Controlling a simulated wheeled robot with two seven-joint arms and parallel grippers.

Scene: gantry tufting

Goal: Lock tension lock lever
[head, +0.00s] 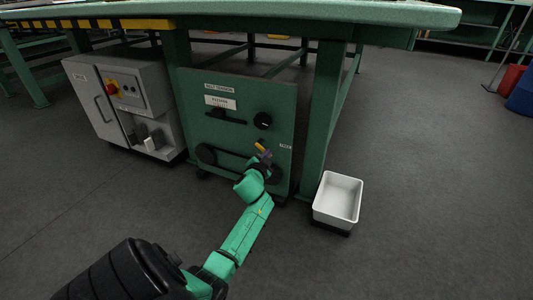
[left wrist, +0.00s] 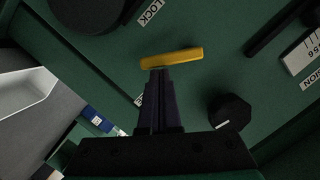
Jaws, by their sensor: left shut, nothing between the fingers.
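The yellow tension lock lever (head: 259,146) is on the green belt tension panel (head: 283,110), low on its right side. In the left wrist view the lever (left wrist: 172,58) lies nearly level, its right end slightly higher. A "LOCK" label (left wrist: 151,12) is above it in that view. My left gripper (head: 264,157) is at the lever. In the wrist view the left gripper (left wrist: 158,72) is shut and empty, its tips just below the lever's left half. I cannot tell if they touch it. My right gripper is out of view.
A black knob (head: 262,121) is above the lever; it also shows in the wrist view (left wrist: 230,112). A white bin (head: 318,207) stands on the floor right of the table leg. A grey control cabinet (head: 88,98) stands left. The floor in front is clear.

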